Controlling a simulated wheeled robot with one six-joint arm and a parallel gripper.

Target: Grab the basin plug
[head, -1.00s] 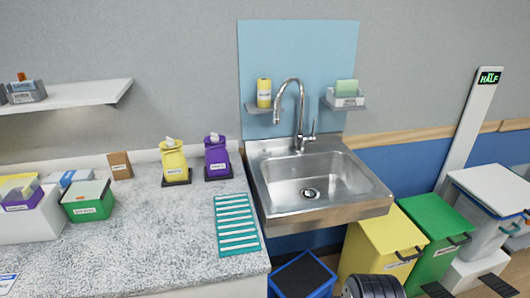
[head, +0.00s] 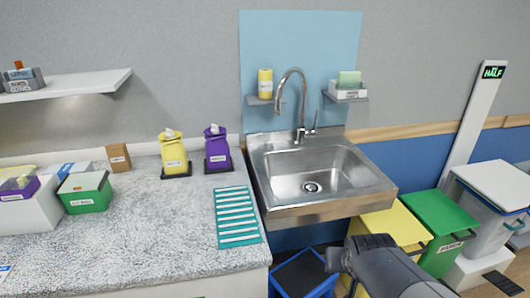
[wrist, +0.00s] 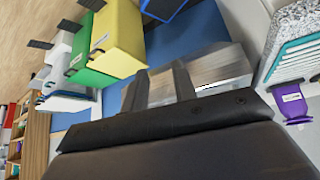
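A steel sink basin (head: 270,172) stands against the wall. A round ring with a dark centre (head: 311,187) sits at the drain in its floor. I cannot tell whether this is the basin plug or only the drain. My gripper (head: 337,260) is low in front of the sink, below its rim and apart from the drain. In the wrist view, my gripper (wrist: 157,78) shows two dark fingers apart with nothing between them. The sink's metal side (wrist: 218,66) lies just beyond the fingers, and the drain is hidden there.
A curved faucet (head: 300,105) rises behind the basin. The counter (head: 130,235) on the left holds a teal striped mat (head: 237,217) and dispensers. Yellow (head: 395,225) and green (head: 440,220) bins stand at the right, with a blue-edged bin (head: 300,275) below the sink.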

